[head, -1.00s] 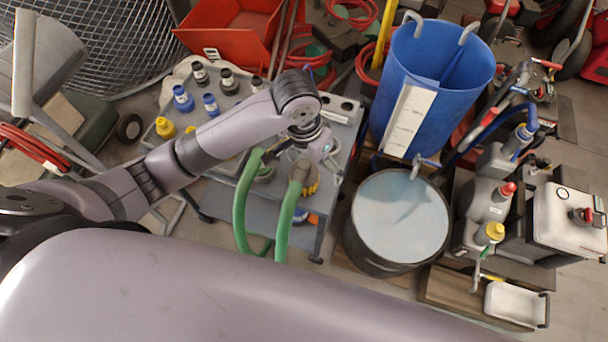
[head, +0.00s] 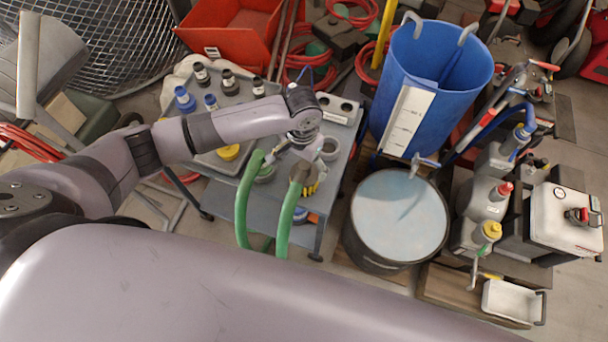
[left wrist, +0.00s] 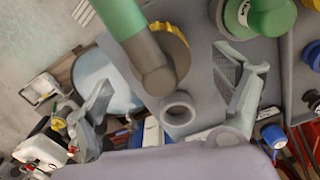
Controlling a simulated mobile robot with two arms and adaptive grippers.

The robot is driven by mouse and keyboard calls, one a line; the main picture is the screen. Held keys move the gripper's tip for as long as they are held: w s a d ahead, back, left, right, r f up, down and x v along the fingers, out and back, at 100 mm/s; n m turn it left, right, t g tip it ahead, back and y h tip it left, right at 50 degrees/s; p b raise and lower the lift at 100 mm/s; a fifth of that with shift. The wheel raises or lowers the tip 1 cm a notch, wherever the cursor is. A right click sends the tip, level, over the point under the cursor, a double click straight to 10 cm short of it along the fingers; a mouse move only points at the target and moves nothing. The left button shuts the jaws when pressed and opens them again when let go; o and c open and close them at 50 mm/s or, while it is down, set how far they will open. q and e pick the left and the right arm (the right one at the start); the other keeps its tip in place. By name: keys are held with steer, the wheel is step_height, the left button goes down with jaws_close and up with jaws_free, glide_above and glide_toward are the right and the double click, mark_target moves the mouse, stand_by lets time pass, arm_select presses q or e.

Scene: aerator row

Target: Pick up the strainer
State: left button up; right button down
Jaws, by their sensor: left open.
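A grey open ring-shaped piece (head: 328,148), possibly the strainer, stands on the grey cart top at its right front. In the left wrist view the same piece (left wrist: 178,112) shows between my two spread fingers, and I see no contact. My left gripper (head: 298,150) is open over the cart, just left of the ring in the head view. A green hose with a yellow-ribbed grey end (head: 303,172) lies close in front of the ring. My right gripper is not in view.
A second green hose (head: 247,195) hangs over the cart's front edge. Blue-capped and dark-capped bottles (head: 184,99) stand at the cart's back left. A blue bin (head: 455,95) and a water-filled drum (head: 400,215) stand to the right.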

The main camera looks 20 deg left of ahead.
arm_select(q)
steer(key=shift+f+p, duration=0.7)
steer(key=shift+f, duration=2.45)
steer(key=shift+c, duration=0.4)
steer(key=shift+d, duration=0.1)
steer(key=c, duration=1.5)
steer(key=shift+o, duration=0.2)
steer(key=shift+r, duration=0.1)
